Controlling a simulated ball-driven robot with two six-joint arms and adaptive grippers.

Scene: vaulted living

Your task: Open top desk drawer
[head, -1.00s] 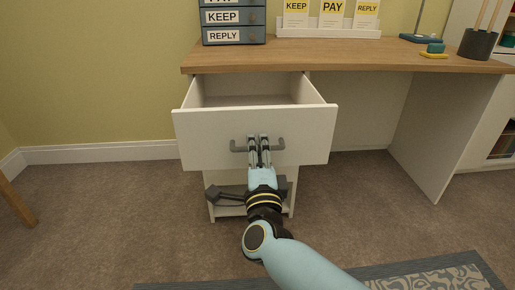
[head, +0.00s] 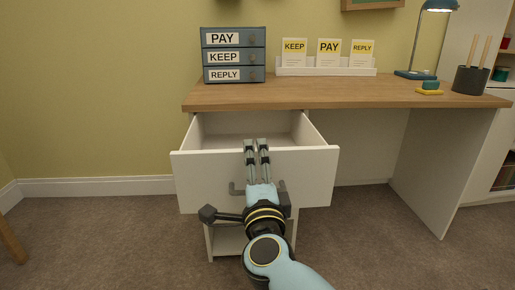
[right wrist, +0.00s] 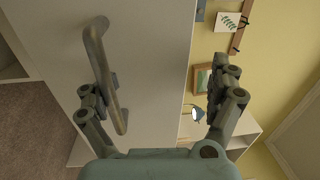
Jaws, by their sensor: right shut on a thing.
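The top desk drawer (head: 208,170) stands pulled out from the white desk, its inside showing behind the front panel. Its grey handle (head: 282,189) runs across the front, with its middle hidden behind my right gripper. In the right wrist view the handle (right wrist: 101,62) lies close beside the left finger, and the fingers of my right gripper (right wrist: 158,98) show apart. My left gripper is not in view.
The wooden desktop (head: 330,94) bears labelled small drawers (head: 234,55), a card rack (head: 325,70), a lamp (head: 435,8) and a pencil cup (head: 470,80). An open lower compartment (head: 228,240) is under the drawer. Carpet to the left is mostly clear.

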